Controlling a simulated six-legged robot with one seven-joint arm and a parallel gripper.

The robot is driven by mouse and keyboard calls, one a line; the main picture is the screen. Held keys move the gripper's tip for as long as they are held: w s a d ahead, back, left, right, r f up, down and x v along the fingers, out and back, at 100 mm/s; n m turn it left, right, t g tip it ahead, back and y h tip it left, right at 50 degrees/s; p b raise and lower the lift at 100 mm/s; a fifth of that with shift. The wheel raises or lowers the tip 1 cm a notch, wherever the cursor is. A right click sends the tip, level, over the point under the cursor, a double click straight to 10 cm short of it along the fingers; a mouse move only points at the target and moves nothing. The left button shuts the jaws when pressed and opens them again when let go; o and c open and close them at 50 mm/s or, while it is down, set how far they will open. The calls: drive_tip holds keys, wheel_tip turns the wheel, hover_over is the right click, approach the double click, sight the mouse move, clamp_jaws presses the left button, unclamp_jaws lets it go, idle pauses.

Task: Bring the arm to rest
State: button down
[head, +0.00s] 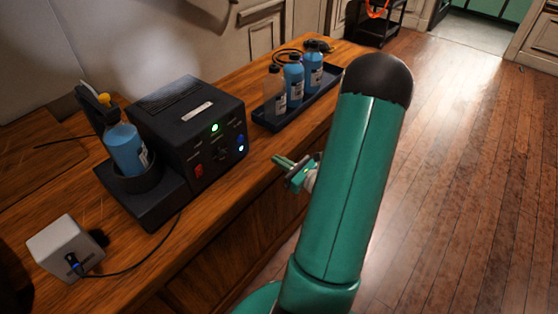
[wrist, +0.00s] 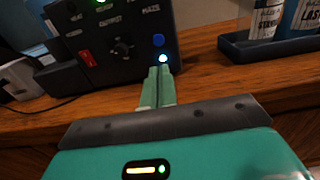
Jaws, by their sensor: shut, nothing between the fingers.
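My gripper (head: 279,160) shows in the head view at the front edge of the wooden desk, beside the right end of the black control box (head: 192,130). In the wrist view my gripper's green fingers (wrist: 158,74) are together with nothing between them. They point at the box's front panel, just below a lit blue-white light (wrist: 163,58) and a blue button (wrist: 158,40). I cannot tell whether the fingertips touch the panel. The panel also has a red switch (wrist: 87,59), a dark knob (wrist: 122,48) and a green light (head: 214,127). My green arm covers part of the desk's right side.
A blue bottle (head: 125,148) sits in a dark holder left of the box. A dark tray (head: 262,118) with several bottles stands right of the box. A white box (head: 66,247) with a cable is at the near left. Open wooden floor (head: 460,180) lies right of my arm.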

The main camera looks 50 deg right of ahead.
idle(0.6)
drive_tip(key=w+a+r+n+g+y, duration=0.1)
drive_tip(key=a+r+n+g+y, duration=0.25)
drive_tip(key=a+n, duration=0.35)
drive_tip(key=w+a+r+n+g+y, duration=0.1)
drive_tip(key=a+r+n+g+y, duration=0.3)
drive_tip(key=a, duration=0.6)
drive_tip(key=w+a+r+n+g+y, duration=0.1)
drive_tip(key=a+r+n+g+y, duration=0.2)
drive_tip(key=a+n, duration=0.4)
drive_tip(key=s+a+r+n+g+h, duration=0.3)
drive_tip(key=s+a+n+g+h, duration=0.3)
drive_tip(key=a+n, duration=0.35)
drive_tip(key=s+r+n+t+h, duration=0.3)
drive_tip(key=r+n+t+h, duration=0.1)
drive_tip(key=r+n, duration=0.4)
drive_tip(key=shift+s+d+h, duration=0.15)
drive_tip(key=shift+s+h, duration=0.15)
drive_tip(key=shift+h, duration=0.25)
